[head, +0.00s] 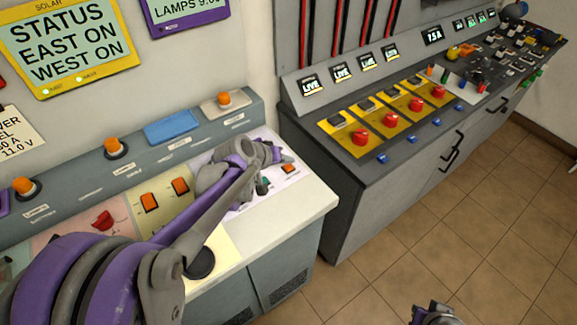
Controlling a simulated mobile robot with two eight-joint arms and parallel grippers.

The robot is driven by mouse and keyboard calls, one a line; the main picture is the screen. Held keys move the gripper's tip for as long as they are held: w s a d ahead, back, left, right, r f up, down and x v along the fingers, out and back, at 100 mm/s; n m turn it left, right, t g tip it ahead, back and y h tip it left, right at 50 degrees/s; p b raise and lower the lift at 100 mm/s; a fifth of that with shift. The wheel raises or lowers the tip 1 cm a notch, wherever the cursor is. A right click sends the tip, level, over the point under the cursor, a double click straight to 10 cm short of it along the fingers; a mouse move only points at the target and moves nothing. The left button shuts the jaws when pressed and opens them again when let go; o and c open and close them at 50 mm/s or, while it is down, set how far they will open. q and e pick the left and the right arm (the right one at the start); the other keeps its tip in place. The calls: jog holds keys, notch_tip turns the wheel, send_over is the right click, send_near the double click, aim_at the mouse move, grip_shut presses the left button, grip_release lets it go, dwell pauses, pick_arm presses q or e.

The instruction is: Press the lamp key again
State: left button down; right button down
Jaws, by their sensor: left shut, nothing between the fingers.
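My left gripper (274,156) is shut and empty, low over the pale lavender panel (300,182) at the right end of the grey console. An orange key (288,168) on that panel shows just right of and below the gripper. I cannot tell whether the fingers touch it, and its label is too small to read. A dark green knob (263,187) is beside it, partly behind my arm. A purple display reading LAMPS (185,10) hangs on the wall above, cut off at the top. Part of my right gripper (434,315) shows at the bottom edge; its fingers are unclear.
A red handle (102,220) and orange lamps (111,146) are further left. A second bench (345,185) with red knobs (361,135) stands right, across a gap. The tiled floor (480,220) is clear.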

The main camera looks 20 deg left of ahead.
aim_at(287, 169)
dwell(0.8)
pick_arm(q)
jog(key=shift+f+b, duration=0.3)
jog(key=shift+f, duration=0.1)
pick_arm(e)
jog(key=shift+s+f, duration=0.1)
jog(key=shift+f, duration=0.25)
pick_arm(q)
jog(key=shift+f+b, duration=0.3)
jog(key=shift+f, duration=0.15)
pick_arm(e)
jog(key=shift+s+f, duration=0.1)
jog(key=shift+f, duration=0.25)
pick_arm(q)
jog(key=shift+r+p, duration=0.6)
jog(key=shift+r, duration=0.25)
pick_arm(e)
jog(key=shift+w+r, duration=0.25)
jog(key=shift+r, duration=0.5)
pick_arm(q)
jog(key=shift+r, duration=0.1)
